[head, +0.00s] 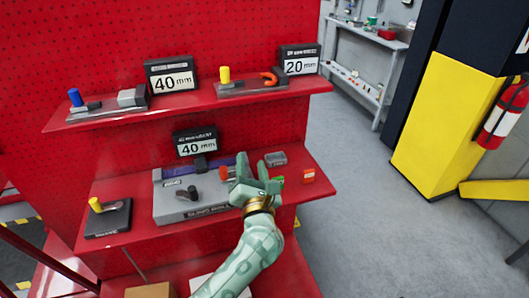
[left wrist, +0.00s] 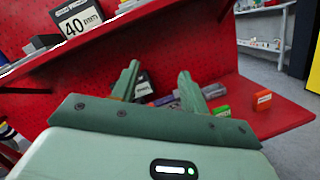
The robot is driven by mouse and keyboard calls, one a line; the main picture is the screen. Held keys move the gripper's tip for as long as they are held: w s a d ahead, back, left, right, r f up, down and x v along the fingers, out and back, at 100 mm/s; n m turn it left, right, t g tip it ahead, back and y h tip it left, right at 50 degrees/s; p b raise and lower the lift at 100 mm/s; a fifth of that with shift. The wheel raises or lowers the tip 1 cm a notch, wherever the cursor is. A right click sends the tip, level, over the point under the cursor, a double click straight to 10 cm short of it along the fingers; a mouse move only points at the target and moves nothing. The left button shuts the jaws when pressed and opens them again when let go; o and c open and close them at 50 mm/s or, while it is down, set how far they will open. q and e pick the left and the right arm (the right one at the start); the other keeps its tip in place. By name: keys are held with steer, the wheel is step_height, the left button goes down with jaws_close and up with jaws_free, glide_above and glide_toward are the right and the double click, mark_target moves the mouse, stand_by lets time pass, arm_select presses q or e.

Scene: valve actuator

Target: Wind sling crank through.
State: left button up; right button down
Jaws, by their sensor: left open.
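The sling crank unit (head: 180,210) is a grey block with partly readable lettering on its front, on the lower red shelf. A dark crank-like part (head: 192,196) sits on its top, and a purple strip (head: 215,163) runs along its back. A red part (head: 227,173) shows at its right end, beside my left gripper. My left gripper (head: 253,170) is open and empty, in front of the unit's right end and hiding part of it. Its two fingers (left wrist: 158,80) stand apart in the left wrist view, partly covering the purple strip. My right gripper is not in view.
A small grey box (head: 275,158) and an orange box (head: 308,176) lie right of my gripper. A dark block with a yellow knob (head: 108,217) stands at the left. The upper shelf (head: 190,103) carries more fixtures and signs. Open floor lies right.

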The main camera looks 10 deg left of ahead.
arm_select(q)
steer(key=w+r, duration=0.1)
steer(key=r, duration=0.1)
steer(key=shift+w+d+r+p, duration=0.3)
steer(key=shift+w+p, duration=0.05)
steer(key=shift+c, duration=0.2)
steer(key=shift+f, duration=0.1)
